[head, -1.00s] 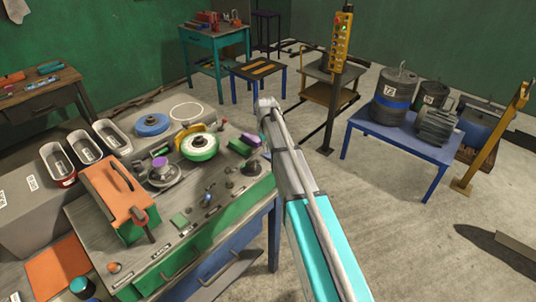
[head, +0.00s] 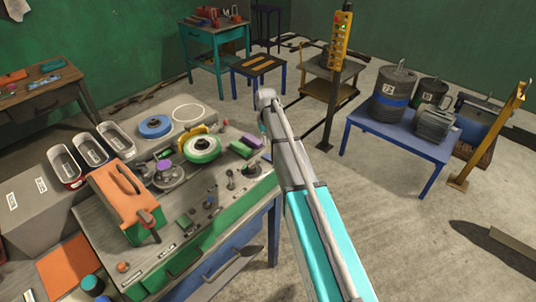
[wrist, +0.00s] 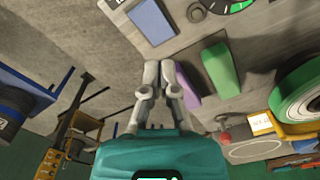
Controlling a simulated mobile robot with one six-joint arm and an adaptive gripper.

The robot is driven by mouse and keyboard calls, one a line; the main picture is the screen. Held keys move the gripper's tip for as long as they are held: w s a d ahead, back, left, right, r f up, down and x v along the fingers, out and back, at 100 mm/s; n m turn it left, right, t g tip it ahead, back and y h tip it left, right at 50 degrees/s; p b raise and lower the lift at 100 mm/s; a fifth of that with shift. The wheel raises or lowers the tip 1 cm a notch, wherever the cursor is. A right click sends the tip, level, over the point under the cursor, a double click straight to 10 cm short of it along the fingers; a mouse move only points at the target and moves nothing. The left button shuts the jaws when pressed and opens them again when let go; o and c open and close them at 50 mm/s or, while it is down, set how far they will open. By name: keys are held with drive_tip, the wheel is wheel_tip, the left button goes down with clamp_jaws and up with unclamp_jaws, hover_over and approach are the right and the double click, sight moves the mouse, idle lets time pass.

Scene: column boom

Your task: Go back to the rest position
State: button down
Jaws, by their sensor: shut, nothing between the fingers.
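My gripper (wrist: 160,68) shows in the wrist view with its two grey fingertips together and nothing between them. It is above the edge of the workbench. A purple block (wrist: 187,87) and a green block (wrist: 220,68) lie on the bench just right of the fingertips in that view. In the head view my arm reaches up the middle, past the bench's right end, and the fingers are hidden behind it. The purple block (head: 252,142) and green block (head: 240,150) lie just left of the arm there.
The workbench (head: 100,232) holds an orange-topped box (head: 124,194), a green-and-white wheel (head: 202,148) and several small parts. A yellow control box on a post (head: 341,40) stands behind the arm. A blue table (head: 402,143) with drums is right. Floor between is clear.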

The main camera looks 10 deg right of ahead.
drive_tip(key=shift+r, duration=0.3)
drive_tip(key=shift+s+f, duration=0.1)
drive_tip(key=shift+s, duration=0.1)
drive_tip(key=s+f+b, duration=0.2)
drive_tip(key=s, duration=1.2)
drive_tip(key=s+f+m+b, duration=0.1)
drive_tip(key=s+f+b, duration=0.1)
drive_tip(key=s, duration=1.2)
drive_tip(key=shift+s+a+f+b, duration=0.25)
drive_tip(key=shift+s+f+b, duration=0.05)
